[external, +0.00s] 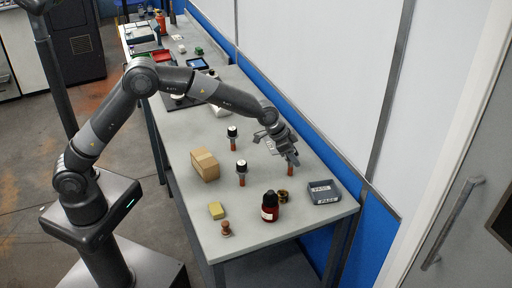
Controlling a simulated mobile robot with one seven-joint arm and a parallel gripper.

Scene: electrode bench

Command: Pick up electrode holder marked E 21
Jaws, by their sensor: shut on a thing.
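My gripper (291,161) is at the right side of the bench, shut on an upright electrode holder (290,171). Only the holder's orange-brown lower part shows; its top is hidden by the fingers. I cannot tell whether it touches the bench. Two similar electrode holders with black bodies, pale tops and orange-brown lower ends stand upright to the left: one farther back (232,132), one nearer (241,168). No E 21 marking can be read on any of them.
A cardboard box (205,165) stands left of the holders. A dark red bottle (270,207), a small brownish jar (283,196) and a grey box (323,192) are in front of my gripper. A yellow block (217,210) and a brown stamp-like object (226,229) lie near the front edge.

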